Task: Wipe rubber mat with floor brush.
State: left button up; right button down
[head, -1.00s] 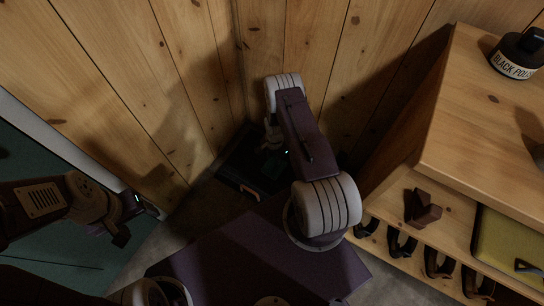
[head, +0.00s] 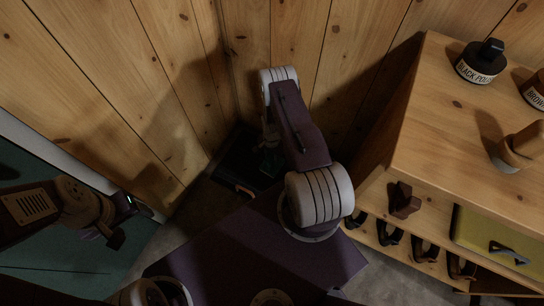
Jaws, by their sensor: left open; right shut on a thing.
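The rubber mat (head: 233,173) looks like a dark flat patch on the floor in the wall corner, dim and partly hidden by my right arm. My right gripper (head: 268,146) points down over it, mostly hidden behind my own arm. It is shut on a dark greenish thing (head: 270,164), which seems to be the floor brush, low at the mat. Whether it touches the mat is too dark to tell. My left gripper (head: 126,220) is open and empty at the left, well away from the mat.
Plank walls (head: 180,110) meet behind the mat. A wooden cabinet (head: 435,135) stands at the right, with a black polish jar (head: 480,62), a brown jar (head: 536,92) and a wooden-handled brush (head: 520,146) on top. A lower shelf holds a yellow item (head: 495,240). A teal panel (head: 60,255) is at the left.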

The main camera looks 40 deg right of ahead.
pick_arm(q)
jog(key=shift+r, duration=0.5)
pick_arm(e)
jog(key=shift+r, duration=0.55)
notch_tip(320, 180, up, 3)
jog(key=p, duration=0.3)
jog(key=shift+r, duration=0.15)
pick_arm(q)
notch_tip(320, 180, up, 3)
jog(key=shift+f, duration=0.2)
